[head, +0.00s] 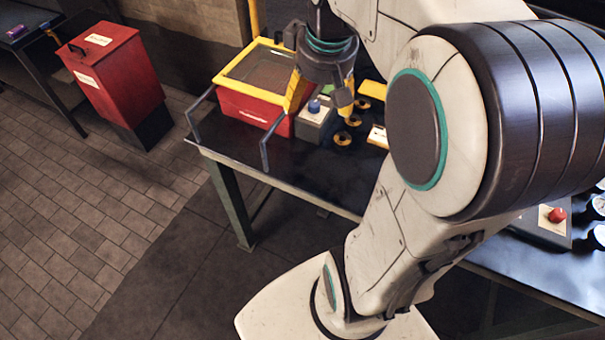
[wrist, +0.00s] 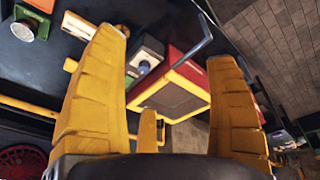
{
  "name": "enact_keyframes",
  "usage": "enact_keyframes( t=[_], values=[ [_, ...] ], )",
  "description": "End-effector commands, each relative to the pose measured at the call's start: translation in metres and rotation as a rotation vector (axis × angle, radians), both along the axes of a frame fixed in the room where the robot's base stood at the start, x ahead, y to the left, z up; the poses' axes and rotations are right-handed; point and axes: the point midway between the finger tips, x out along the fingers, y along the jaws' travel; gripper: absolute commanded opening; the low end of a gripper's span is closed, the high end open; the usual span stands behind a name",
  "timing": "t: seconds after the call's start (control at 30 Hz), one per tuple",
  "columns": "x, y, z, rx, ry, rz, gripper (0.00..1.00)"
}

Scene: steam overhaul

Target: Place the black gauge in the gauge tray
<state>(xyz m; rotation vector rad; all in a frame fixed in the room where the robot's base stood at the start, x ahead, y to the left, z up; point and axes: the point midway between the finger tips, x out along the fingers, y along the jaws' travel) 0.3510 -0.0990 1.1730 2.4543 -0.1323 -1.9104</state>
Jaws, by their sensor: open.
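My gripper (head: 318,110) hangs open over the far part of the dark workbench (head: 240,160), beside a yellow-rimmed red bin (head: 245,104). In the wrist view its yellow fingers (wrist: 166,46) are spread with nothing between them, and the red bin (wrist: 182,56) shows beyond. Black round gauges with pale faces (head: 597,206) stand at the right edge of the head view, partly cut off and far from my gripper. I cannot tell which is the black gauge. I cannot make out a gauge tray for certain; my arm hides much of the bench.
A grey box with a blue button (head: 315,120) sits below my gripper, with several small yellow-and-black round pieces (head: 343,138) to its right. A grey box with a red button (head: 545,222) is near the gauges. Metal handles (head: 265,148) rise at the bench edge. A red cabinet (head: 108,75) stands on the floor.

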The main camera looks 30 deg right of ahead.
Motion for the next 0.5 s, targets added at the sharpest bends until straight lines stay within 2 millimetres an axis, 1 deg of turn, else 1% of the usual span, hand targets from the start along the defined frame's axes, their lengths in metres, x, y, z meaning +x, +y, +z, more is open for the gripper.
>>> enact_keyframes(
  t=[0.03,0.1,0.2,0.3,0.4,0.5],
  values=[
    [-0.015,0.021,-0.001,0.003,-0.02,0.017,0.8],
    [-0.034,0.042,-0.006,0.013,-0.044,0.026,0.8],
    [-0.06,0.066,-0.015,0.028,-0.072,0.036,0.8],
    [-0.081,0.081,-0.025,0.043,-0.093,0.044,0.8],
    [-0.097,0.091,-0.034,0.055,-0.108,0.049,0.8],
    [-0.106,0.097,-0.04,0.065,-0.119,0.053,0.8]
  ],
)
